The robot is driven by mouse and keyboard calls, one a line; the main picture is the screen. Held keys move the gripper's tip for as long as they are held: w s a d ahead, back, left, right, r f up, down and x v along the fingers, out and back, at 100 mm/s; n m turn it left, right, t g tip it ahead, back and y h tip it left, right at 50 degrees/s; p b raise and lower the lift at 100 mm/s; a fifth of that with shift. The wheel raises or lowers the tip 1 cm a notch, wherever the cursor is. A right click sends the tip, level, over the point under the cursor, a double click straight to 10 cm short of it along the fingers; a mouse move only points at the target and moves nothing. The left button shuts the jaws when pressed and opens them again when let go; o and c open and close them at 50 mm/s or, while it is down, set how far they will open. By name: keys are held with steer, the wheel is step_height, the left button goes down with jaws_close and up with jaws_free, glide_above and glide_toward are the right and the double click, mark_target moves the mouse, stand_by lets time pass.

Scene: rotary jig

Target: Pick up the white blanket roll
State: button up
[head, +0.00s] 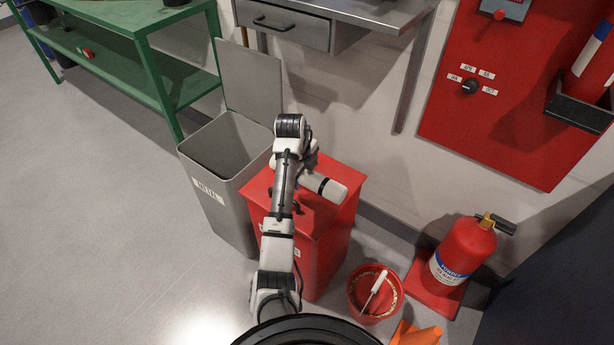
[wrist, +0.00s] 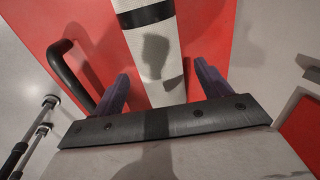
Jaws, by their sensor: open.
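The white blanket roll (wrist: 155,52) lies on the red lid in the wrist view, with a dark band around it. In the head view the roll (head: 325,187) lies on top of the red bin (head: 327,252), partly hidden behind my arm. My gripper (wrist: 163,84) is open, with one purple finger on each side of the roll's line. The fingers look apart from the roll, and I cannot tell how far above the lid they are. In the head view my arm hides most of the gripper.
A black handle (wrist: 70,75) stands on the lid left of the fingers. A grey open bin (head: 222,205) adjoins the red bin. A red bucket (head: 375,308) with a white-handled tool and a fire extinguisher (head: 463,251) stand to the right. Open floor lies left.

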mark_target(306, 172)
steer(key=shift+x, duration=0.9)
steer(key=shift+c, duration=0.3)
steer(key=c, duration=1.4)
steer(key=shift+r, duration=0.1)
step_height(306, 172, up, 20)
steer(key=p, duration=0.4)
